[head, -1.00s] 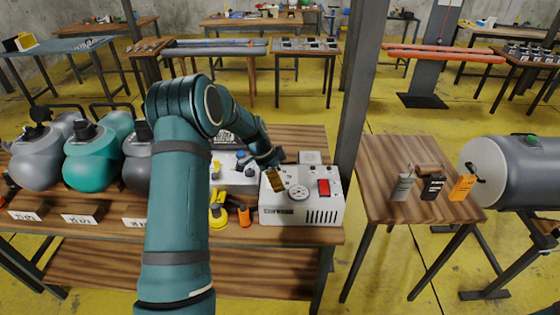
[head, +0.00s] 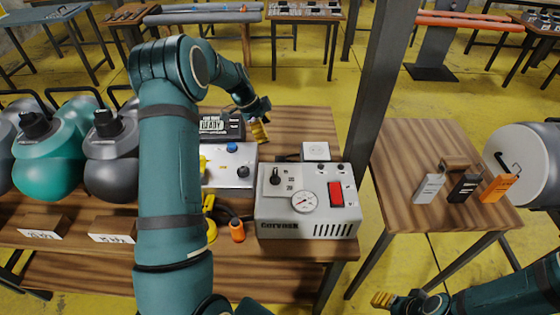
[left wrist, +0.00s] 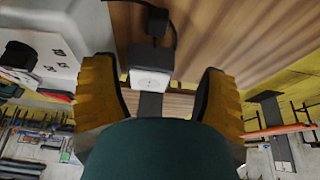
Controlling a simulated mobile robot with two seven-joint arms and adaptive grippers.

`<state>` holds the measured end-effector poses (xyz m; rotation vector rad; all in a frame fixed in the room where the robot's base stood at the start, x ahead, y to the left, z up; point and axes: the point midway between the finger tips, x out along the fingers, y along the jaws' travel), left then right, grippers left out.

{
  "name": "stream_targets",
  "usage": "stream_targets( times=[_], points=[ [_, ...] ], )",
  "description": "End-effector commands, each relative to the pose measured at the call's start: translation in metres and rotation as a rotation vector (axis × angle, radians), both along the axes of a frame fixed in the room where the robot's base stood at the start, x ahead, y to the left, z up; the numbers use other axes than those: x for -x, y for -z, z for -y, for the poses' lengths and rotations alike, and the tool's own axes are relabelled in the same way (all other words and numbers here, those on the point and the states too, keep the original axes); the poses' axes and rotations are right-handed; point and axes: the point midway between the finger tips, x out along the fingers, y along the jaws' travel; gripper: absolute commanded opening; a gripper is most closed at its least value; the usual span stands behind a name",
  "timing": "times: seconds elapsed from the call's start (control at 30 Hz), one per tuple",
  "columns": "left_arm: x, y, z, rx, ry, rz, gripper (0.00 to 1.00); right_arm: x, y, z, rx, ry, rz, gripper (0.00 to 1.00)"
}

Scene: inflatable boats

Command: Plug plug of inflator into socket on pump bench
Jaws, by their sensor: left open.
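The inflator (head: 272,222) is a white box with a gauge, a black knob and a red switch, near the bench's front right. Its upper left part shows in the left wrist view (left wrist: 52,62). The white socket box (head: 316,151) stands behind it, its round face (left wrist: 152,80) seen between my left fingers. A black plug (left wrist: 157,22) with a dark cable is close to the socket; I cannot tell whether they touch. My left gripper (head: 259,131) is open and empty, left of the socket. My right gripper (head: 384,299) is low at the front, its opening unclear.
A grey box with a blue knob (head: 230,165) and an orange-tipped hose (head: 237,231) are left of the inflator. A dark post (head: 385,85) rises right of the bench. The side table (head: 425,145) holds tags. Bare wood (head: 300,122) lies behind the socket.

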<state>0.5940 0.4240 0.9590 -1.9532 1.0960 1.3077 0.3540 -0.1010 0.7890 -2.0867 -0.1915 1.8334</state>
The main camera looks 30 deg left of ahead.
Motion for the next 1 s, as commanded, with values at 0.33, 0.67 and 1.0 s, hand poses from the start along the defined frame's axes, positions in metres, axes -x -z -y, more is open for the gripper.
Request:
stream_targets(
  times=[0.33, 0.67, 1.0],
  points=[
    [-0.001, 0.001, 0.001, -0.001, 0.001, 0.001, 0.73, 0.0, -0.001, 0.0, -0.001, -0.001, 0.001, 0.47],
    [-0.011, 0.052, 0.019, 0.0, 0.0, -0.001, 0.73, 0.001, 0.003, -0.001, -0.001, -0.003, -0.002, 0.47],
    [-0.017, 0.078, 0.028, -0.001, 0.0, 0.002, 0.73, 0.002, 0.005, -0.001, -0.001, -0.005, -0.003, 0.47]
  ],
)
